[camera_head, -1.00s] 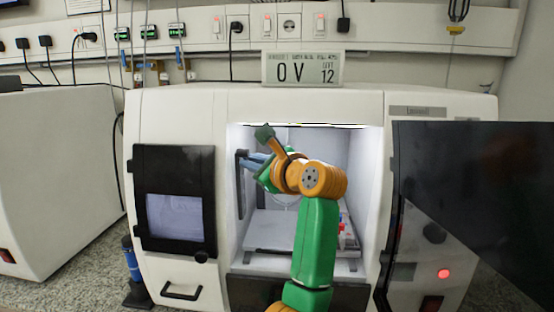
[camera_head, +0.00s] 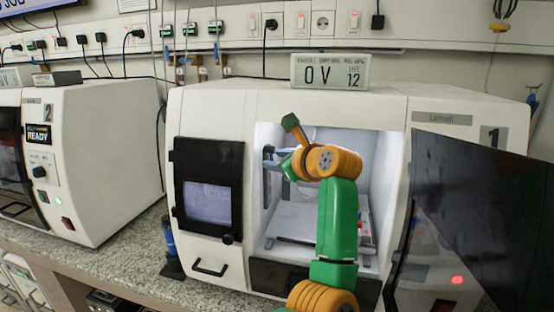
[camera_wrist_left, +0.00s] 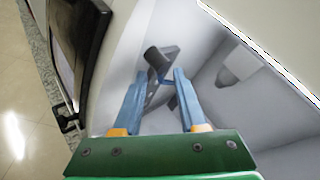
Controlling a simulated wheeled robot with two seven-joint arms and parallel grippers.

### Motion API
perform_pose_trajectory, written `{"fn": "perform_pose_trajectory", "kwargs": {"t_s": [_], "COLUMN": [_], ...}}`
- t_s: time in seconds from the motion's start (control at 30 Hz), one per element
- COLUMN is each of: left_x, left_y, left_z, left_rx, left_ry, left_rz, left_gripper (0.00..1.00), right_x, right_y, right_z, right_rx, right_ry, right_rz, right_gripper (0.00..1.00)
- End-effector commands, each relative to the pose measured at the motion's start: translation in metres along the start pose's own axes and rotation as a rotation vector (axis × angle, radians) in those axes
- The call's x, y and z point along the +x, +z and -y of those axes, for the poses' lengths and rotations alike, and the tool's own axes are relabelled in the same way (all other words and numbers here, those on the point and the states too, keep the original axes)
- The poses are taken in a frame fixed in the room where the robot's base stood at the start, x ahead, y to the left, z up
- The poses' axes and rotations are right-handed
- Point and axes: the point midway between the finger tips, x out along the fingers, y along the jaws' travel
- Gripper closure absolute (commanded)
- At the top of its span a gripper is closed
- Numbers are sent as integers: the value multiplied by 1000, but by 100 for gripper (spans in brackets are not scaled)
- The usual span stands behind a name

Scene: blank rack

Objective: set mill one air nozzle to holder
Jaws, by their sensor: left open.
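Mill one (camera_head: 210,110), a white machine marked 1, has its lit work chamber (camera_head: 345,150) uncovered. My left arm reaches into it. My left gripper (camera_head: 270,159) is open by the chamber's left inner wall. In the left wrist view its two blue fingers (camera_wrist_left: 160,75) stand apart on either side of a dark grey fitting (camera_wrist_left: 157,60) with a short cylinder and a flat plate. I cannot tell whether this fitting is the air nozzle, its holder or both, or whether a finger touches it. My right gripper is out of view.
A dark door panel (camera_head: 470,210) stands open at the right. A closed black-framed window (camera_head: 208,195) is left of the chamber. A second mill (camera_head: 100,150), marked 2 and READY, stands left. A blue bottle-like item (camera_head: 169,240) stands between the mills. A pale cone-shaped part (camera_wrist_left: 228,75) hangs inside.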

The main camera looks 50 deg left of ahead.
Motion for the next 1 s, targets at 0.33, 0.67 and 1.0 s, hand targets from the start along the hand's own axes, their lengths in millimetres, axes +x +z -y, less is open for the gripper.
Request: {"fn": "perform_pose_trajectory", "kwargs": {"t_s": [0.33,0.67,1.0], "left_x": [-51,-71,-71], "left_y": [-4,0,0], "left_z": [-1,0,0], "left_rx": [-1,0,0], "left_ry": [-5,0,0], "left_rz": [-2,0,0], "left_gripper": [59,59,59], "right_x": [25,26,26], "right_y": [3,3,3], "right_z": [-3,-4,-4], "right_rx": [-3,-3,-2], "right_ry": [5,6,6], "right_rz": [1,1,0], "right_gripper": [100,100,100]}}
